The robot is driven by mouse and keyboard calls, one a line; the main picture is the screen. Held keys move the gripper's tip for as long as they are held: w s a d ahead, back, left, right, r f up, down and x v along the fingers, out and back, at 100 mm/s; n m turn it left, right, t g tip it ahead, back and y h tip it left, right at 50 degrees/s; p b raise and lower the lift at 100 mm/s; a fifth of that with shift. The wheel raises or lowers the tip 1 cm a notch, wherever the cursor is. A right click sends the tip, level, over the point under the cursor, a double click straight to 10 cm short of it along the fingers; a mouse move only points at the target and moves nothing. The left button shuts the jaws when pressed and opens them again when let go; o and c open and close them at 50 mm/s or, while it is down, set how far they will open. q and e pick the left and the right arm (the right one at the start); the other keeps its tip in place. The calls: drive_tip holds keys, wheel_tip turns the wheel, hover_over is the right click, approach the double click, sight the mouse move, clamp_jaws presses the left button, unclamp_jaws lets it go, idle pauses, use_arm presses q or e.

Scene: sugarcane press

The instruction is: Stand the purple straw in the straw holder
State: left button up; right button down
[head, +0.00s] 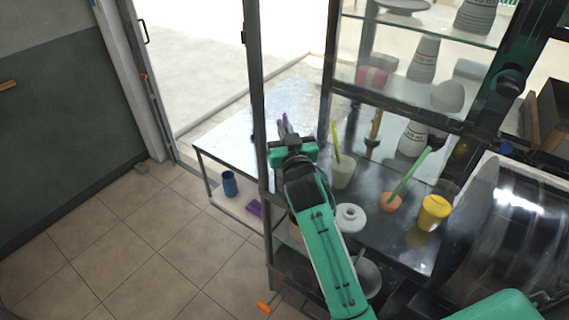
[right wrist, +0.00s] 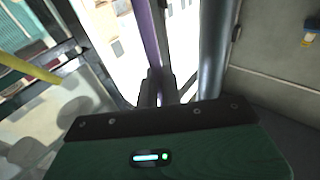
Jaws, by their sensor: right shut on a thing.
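My right gripper (head: 287,138) is shut on the purple straw (head: 284,124), which points up from the jaws. The straw also shows in the right wrist view (right wrist: 152,38), running up from between the fingers, nearly upright in that picture. A pale, translucent cup (head: 343,175) with a yellow straw (head: 335,135) leaning in it stands on the dark counter, right of the gripper. It looks like the straw holder, though I cannot be sure. The purple straw is apart from this cup. The straw's lower end is hidden by the gripper. My left gripper is not in view.
A white ring-shaped piece (head: 350,216), an orange pot (head: 391,202) with a green straw and a yellow cup (head: 434,211) stand on the counter. A dark frame post (head: 257,90) is close left of my right arm. A blue cup (head: 229,183) sits lower left.

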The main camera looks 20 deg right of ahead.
sight(285, 114)
wheel_tip(285, 114, down, 3)
drive_tip(key=shift+r+b, duration=0.15)
drive_tip(key=shift+b, duration=0.65)
drive_tip(key=c, duration=1.5)
unclamp_jaws()
drive_tip(key=shift+r, duration=0.1)
wheel_tip(285, 114, up, 7)
drive_tip(key=p, duration=0.6)
